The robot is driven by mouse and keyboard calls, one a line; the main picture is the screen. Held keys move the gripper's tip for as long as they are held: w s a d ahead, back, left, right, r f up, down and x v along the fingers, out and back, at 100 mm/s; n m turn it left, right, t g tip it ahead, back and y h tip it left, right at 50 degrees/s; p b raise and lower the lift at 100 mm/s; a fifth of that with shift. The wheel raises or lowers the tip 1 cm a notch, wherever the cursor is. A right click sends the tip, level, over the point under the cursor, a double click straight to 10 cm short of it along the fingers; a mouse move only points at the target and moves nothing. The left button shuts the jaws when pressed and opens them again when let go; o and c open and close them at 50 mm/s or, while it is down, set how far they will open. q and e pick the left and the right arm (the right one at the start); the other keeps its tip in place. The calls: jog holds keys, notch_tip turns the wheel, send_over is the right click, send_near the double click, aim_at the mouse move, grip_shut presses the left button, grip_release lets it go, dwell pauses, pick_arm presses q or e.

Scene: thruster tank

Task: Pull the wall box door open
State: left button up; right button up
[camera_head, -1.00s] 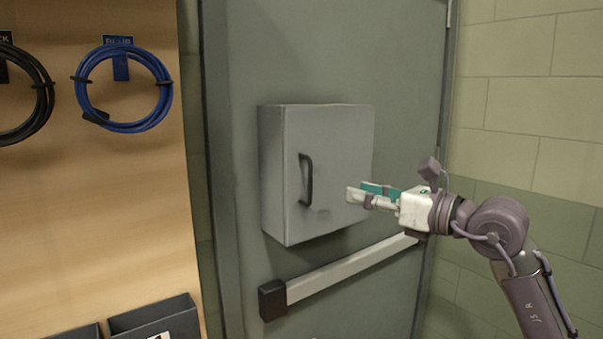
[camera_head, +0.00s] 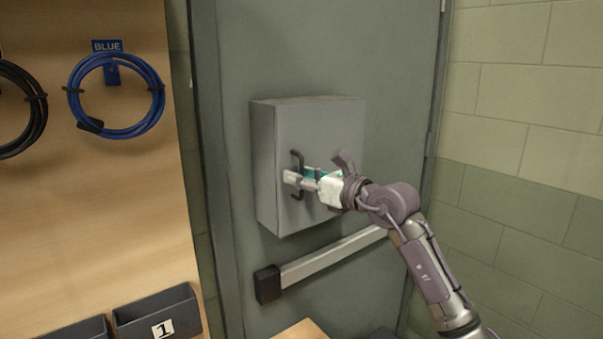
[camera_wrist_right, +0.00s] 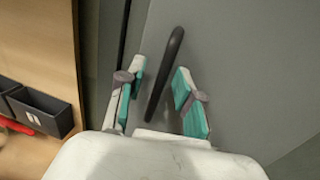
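The grey wall box (camera_head: 335,130) hangs on a grey-green door, and its own door is shut as far as I can see. Its black bar handle (camera_head: 297,157) stands upright near the left edge of the box door. My right gripper (camera_head: 293,178) is at the handle, partly covering its middle. In the right wrist view the handle (camera_wrist_right: 166,70) passes between the two spread fingers of the gripper (camera_wrist_right: 158,90), with a gap on both sides. The fingers have teal pads and are open. My left gripper is in neither view.
A push bar (camera_head: 330,258) crosses the big door below the box. To the left, a wooden panel (camera_head: 90,220) carries a blue cable coil (camera_head: 115,95), a black coil (camera_head: 22,108) and dark bins (camera_head: 158,315). A block wall (camera_head: 530,130) stands at the right.

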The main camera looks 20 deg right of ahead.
grip_shut()
jog(key=shift+s, duration=0.1)
dwell(0.3)
